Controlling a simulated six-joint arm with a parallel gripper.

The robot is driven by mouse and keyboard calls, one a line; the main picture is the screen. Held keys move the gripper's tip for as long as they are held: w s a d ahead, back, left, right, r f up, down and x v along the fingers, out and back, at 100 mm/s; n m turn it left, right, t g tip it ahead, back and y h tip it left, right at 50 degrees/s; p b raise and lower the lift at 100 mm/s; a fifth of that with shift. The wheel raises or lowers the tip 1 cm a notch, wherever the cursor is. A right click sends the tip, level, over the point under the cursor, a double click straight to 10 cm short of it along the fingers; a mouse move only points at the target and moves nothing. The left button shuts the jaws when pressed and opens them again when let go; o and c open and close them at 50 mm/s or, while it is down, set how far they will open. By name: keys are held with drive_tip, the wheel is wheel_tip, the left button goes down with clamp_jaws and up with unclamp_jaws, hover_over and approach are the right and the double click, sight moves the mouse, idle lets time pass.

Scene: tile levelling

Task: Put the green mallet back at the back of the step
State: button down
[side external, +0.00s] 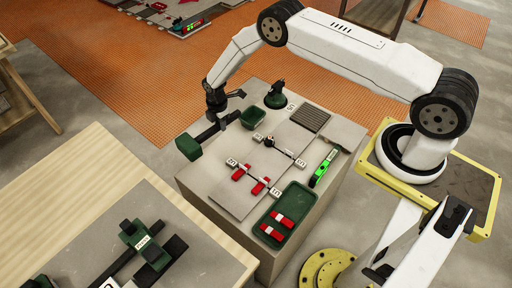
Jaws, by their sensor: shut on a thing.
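The green mallet has a dark green block head (188,147) and a dark handle (207,132) running up and right from it. My gripper (216,110) is at the far left corner of the grey step (222,232), shut on the mallet's handle. The head is at the step's left edge, partly past it in the picture. I cannot tell whether the mallet touches the step top or hangs just above it. The finger contact is small and dark.
A green cup (253,118) and a dark green knobbed tool (276,95) stand close right of my gripper. Tiles with red wedges (260,187) fill the middle. A green tray (284,215) and a bright green tool (323,170) lie right. A wooden bench (70,165) is at left.

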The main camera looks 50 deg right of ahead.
drive_tip(key=shift+w+f, duration=0.1)
drive_tip(key=shift+f, duration=1.45)
drive_tip(key=shift+f, duration=0.15)
hover_over(224, 151)
drive_tip(key=shift+w+d+f, duration=0.1)
drive_tip(key=shift+w+f, duration=0.05)
drive_tip(key=shift+f, duration=2.65)
drive_tip(key=shift+f, duration=1.5)
drive_tip(key=shift+c, duration=0.2)
unclamp_jaws()
drive_tip(key=shift+f, duration=0.1)
drive_tip(key=shift+r, duration=0.2)
drive_tip(key=shift+r, duration=0.55)
wheel_tip(224, 151, up, 7)
drive_tip(key=shift+f, duration=0.2)
